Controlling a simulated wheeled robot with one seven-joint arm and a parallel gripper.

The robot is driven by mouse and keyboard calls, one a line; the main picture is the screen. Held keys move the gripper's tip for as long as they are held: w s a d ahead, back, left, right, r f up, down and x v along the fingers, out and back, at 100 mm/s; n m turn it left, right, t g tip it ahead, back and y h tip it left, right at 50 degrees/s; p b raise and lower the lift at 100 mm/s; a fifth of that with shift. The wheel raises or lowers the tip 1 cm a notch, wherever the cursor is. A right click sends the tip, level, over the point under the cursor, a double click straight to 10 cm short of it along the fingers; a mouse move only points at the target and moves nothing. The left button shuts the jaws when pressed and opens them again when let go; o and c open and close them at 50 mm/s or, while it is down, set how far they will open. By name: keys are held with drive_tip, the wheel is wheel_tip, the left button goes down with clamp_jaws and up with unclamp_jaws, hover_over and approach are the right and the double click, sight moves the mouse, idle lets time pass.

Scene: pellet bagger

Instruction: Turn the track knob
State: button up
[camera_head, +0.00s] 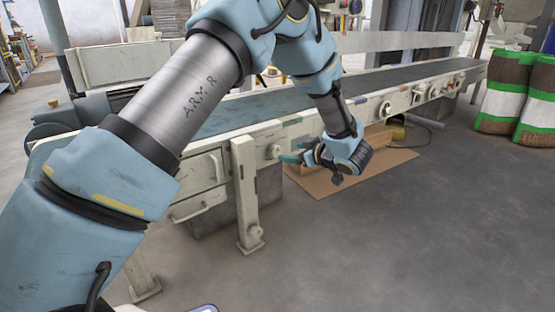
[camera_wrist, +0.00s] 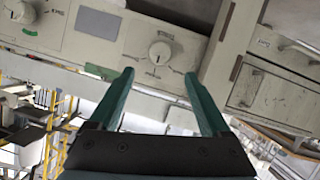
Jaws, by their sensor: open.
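A round white knob (camera_wrist: 160,52) with a pointer bar sits on the pale conveyor side panel in the wrist view. Its printed label is too blurred to read surely, so I cannot confirm that it is the track knob. My gripper (camera_wrist: 159,75) has its two teal fingers apart and empty. The knob appears beyond the fingertips, roughly centred between them, and is not gripped. In the head view, my gripper (camera_head: 293,153) points at the panel, just right of a knob (camera_head: 274,151) near the conveyor leg.
A drawer front (camera_wrist: 270,95) is at right. The conveyor belt (camera_head: 260,105) runs along the back. Cardboard (camera_head: 325,184) lies beneath. Filled bags (camera_head: 505,92) stand far right. The foreground floor is clear.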

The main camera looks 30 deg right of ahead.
sight(277, 151)
drive_tip(key=b+x, duration=0.4)
drive_tip(key=x, duration=0.4)
drive_tip(key=shift+w+f, duration=0.2)
drive_tip(key=shift+w, duration=0.1)
drive_tip(key=shift+w+f, duration=0.1)
drive_tip(key=shift+w, duration=0.45)
drive_tip(key=shift+c, duration=0.3)
clamp_jaws()
